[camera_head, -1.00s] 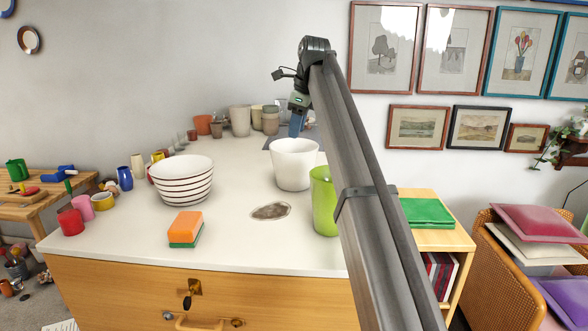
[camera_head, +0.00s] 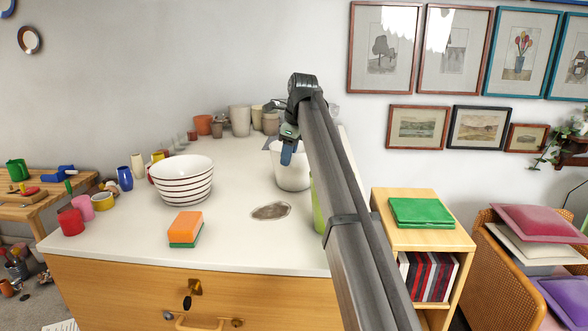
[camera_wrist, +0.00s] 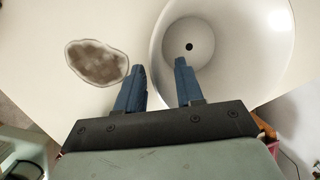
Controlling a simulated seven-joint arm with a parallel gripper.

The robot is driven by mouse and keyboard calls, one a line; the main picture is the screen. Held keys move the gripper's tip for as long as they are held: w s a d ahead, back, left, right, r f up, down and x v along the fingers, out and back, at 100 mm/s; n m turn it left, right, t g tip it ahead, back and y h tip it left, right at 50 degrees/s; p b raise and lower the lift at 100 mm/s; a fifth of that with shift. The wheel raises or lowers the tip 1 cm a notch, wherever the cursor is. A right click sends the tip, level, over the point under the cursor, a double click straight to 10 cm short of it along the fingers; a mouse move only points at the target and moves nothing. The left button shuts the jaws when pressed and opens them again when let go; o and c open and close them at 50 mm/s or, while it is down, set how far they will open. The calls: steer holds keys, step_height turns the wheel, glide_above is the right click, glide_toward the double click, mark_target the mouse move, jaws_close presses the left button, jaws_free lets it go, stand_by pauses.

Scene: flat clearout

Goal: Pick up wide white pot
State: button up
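The wide white pot (camera_head: 292,178) stands upright on the white counter, partly hidden behind my gripper and arm in the head view. In the wrist view the pot (camera_wrist: 225,30) is seen from above, with a dark hole in its bottom. My gripper (camera_head: 287,155) is above the pot's near side in the head view. In the wrist view my gripper (camera_wrist: 160,72) has two blue fingers spread apart with nothing between them. The right finger overlaps the pot's opening and the left finger is outside its rim. I cannot tell whether either touches it.
A green cup (camera_head: 318,208) stands close to the pot, mostly hidden by my arm. A striped bowl stack (camera_head: 183,180), a sponge (camera_head: 186,228) and a flat brown-grey patch (camera_head: 271,211) are on the counter to the left. Several cups (camera_head: 240,121) stand behind.

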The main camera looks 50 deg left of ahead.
mark_target(287, 169)
steer(key=x, duration=0.4)
steer(key=shift+f, duration=0.25)
jaws_close()
stand_by(1.2)
